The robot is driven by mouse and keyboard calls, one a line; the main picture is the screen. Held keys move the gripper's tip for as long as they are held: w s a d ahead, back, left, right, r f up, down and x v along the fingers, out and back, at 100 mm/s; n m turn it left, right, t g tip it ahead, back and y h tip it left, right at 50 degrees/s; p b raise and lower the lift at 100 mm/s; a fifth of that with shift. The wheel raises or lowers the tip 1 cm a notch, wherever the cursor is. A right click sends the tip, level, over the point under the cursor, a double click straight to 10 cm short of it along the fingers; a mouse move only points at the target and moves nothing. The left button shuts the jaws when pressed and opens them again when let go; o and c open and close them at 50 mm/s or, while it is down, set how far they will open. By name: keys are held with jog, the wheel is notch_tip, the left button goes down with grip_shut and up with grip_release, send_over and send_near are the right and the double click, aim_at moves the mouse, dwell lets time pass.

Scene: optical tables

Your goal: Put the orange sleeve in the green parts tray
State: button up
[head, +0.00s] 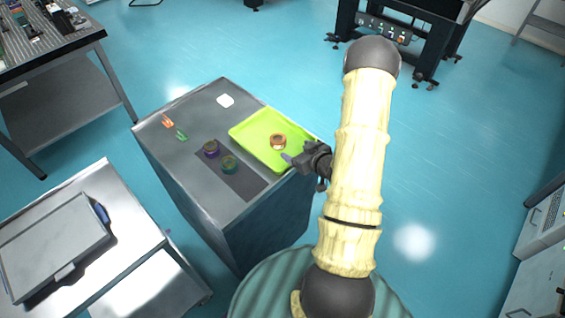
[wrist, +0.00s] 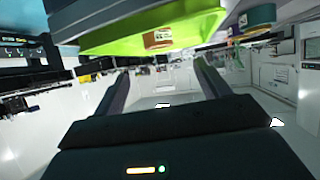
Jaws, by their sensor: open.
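The orange sleeve (head: 278,141), a short ring with a pale lower part, sits inside the green parts tray (head: 250,131), toward its right side. My gripper (head: 292,158) is at the tray's right front edge, just in front of the sleeve and apart from it. In the wrist view my gripper (wrist: 160,66) has its two fingers spread with nothing between them. The tray (wrist: 120,42) and the sleeve (wrist: 158,38) show there at the top, beyond the fingertips. The sleeve's underside is hidden.
A purple ring (head: 211,148) and a teal ring (head: 228,164) stand on a dark mat (head: 242,184) left of the tray. An orange clip (head: 167,121), a green clip (head: 182,135) and a white piece (head: 225,100) lie farther back on the grey cabinet top (head: 200,112).

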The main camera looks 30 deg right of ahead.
jog(key=s+a+r+g+h, duration=0.25)
jog(key=a+r+g, duration=0.25)
jog(key=a+r, duration=0.35)
jog(key=s+a+r+m+g, duration=0.1)
jog(key=s+a+r+g, duration=0.1)
jog(key=s, duration=0.4)
jog(key=s+a+r+m+g, duration=0.1)
jog(key=s+a+r+g, duration=0.2)
jog(key=s+a+r, duration=0.2)
jog(key=shift+s+a+r+y, duration=0.3)
jog(key=shift+s+a+y, duration=0.05)
jog(key=shift+s+a, duration=0.6)
